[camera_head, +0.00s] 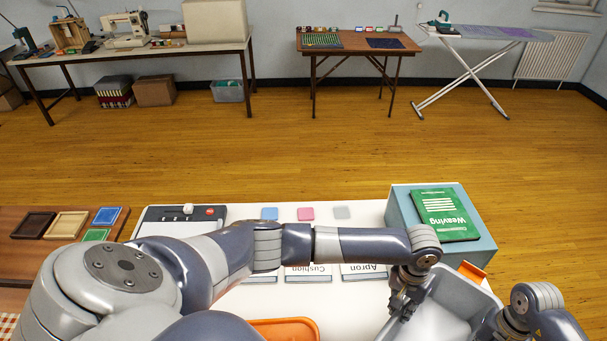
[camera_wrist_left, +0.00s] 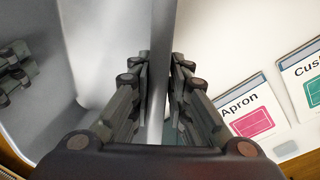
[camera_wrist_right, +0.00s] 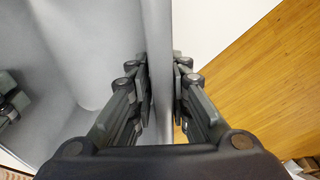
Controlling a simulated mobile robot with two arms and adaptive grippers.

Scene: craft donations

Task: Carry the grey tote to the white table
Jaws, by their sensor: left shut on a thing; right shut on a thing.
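The grey tote (camera_head: 445,312) is at the front right of the white table (camera_head: 355,212), its open inside facing up. My left gripper (camera_head: 402,303) is shut on the tote's left wall. In the left wrist view that wall (camera_wrist_left: 160,40) runs between the fingers. My right gripper (camera_head: 492,328) is shut on the opposite wall, and the wall (camera_wrist_right: 156,40) shows between its fingers in the right wrist view. The tote's near end is cut off by the frame. Whether its base touches the tabletop cannot be seen.
A blue-grey box with a green Weaving book (camera_head: 444,214) stands just behind the tote. Apron (camera_head: 370,271) and Cushion (camera_head: 308,273) cards lie to its left, near an orange tray (camera_head: 287,329). A brown table (camera_head: 20,258) adjoins on the left.

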